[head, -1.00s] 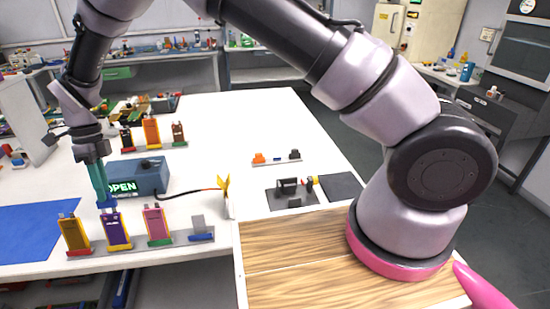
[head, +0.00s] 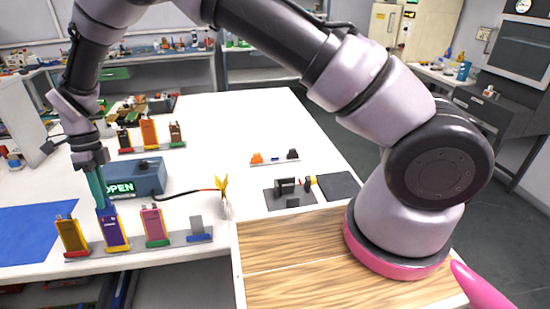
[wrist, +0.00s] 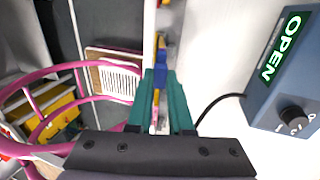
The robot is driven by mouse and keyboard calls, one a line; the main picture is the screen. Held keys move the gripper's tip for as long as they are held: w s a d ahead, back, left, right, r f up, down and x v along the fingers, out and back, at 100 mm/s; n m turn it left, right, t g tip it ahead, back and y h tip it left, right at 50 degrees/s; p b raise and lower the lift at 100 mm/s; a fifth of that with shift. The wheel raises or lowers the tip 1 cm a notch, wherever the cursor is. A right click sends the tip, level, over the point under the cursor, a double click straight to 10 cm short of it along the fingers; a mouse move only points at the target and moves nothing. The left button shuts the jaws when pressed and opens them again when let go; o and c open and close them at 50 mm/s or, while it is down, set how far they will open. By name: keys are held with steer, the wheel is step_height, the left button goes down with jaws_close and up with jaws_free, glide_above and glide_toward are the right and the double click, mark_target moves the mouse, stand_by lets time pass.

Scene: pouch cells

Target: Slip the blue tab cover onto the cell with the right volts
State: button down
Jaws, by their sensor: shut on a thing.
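My gripper (head: 104,203) points down over the front row of cells and is shut on the blue tab cover (head: 108,212). The cover sits at the top of the purple cell (head: 116,232), seemingly over its tabs; how far down it is cannot be told. The purple cell stands upright in the grey front stand (head: 180,239). A yellow-orange cell (head: 71,233) with a red foot stands to its left and a pink cell (head: 153,223) with a green foot to its right. In the wrist view the green fingers (wrist: 160,88) hide most of the cover.
A blue-grey meter box (head: 150,176) reading OPEN stands behind the front row, with a lead running to yellow clips (head: 221,187). Another stand with cells, including an orange one (head: 149,131), is farther back. A small rack (head: 275,160) and black fixture (head: 289,190) are right.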

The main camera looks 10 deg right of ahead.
steer(key=c, duration=0.6)
jaws_free()
steer(key=shift+c, duration=0.2)
steer(key=s+v, duration=0.1)
steer(key=v, duration=0.8)
steer(key=shift+r, duration=0.55)
